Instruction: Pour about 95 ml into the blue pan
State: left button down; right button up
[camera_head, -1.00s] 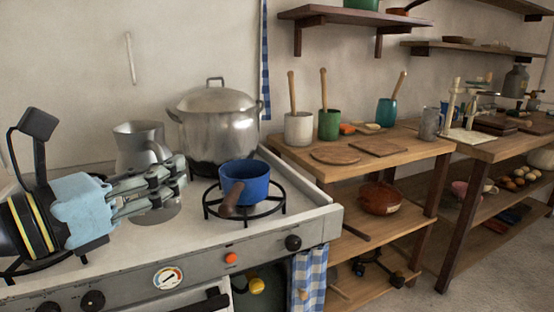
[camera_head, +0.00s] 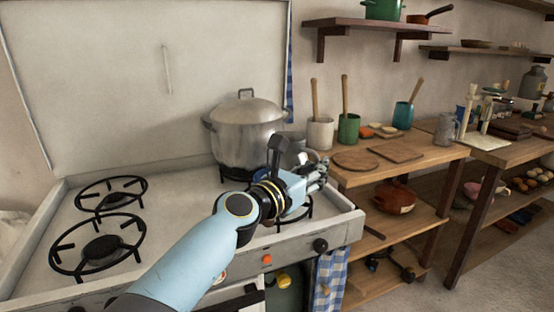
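The blue pan (camera_head: 262,174) sits on the front right burner of the stove, mostly hidden behind my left arm and wrist; only a bit of its blue side shows. My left gripper (camera_head: 318,174) is over the right part of that burner, its fingers pointing right. A grey metal jug (camera_head: 299,150) shows in part just behind the gripper, and the gripper appears shut on it. The jug's tilt, its spout and what is in it are hidden. My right gripper is not in view.
A large lidded pot (camera_head: 244,135) stands behind the pan. The left burners (camera_head: 102,248) are empty. A wooden side table (camera_head: 395,165) with a white crock (camera_head: 320,134), a green crock (camera_head: 348,129) and boards stands to the right.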

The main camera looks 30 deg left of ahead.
pick_arm(q)
jog(key=w+d+f+b, duration=0.3)
jog(key=f+b, duration=0.3)
jog(key=f, duration=0.2)
jog(key=shift+w+d+f, duration=0.25)
jog(key=shift+d+f, duration=0.1)
jog(key=shift+d, duration=0.3)
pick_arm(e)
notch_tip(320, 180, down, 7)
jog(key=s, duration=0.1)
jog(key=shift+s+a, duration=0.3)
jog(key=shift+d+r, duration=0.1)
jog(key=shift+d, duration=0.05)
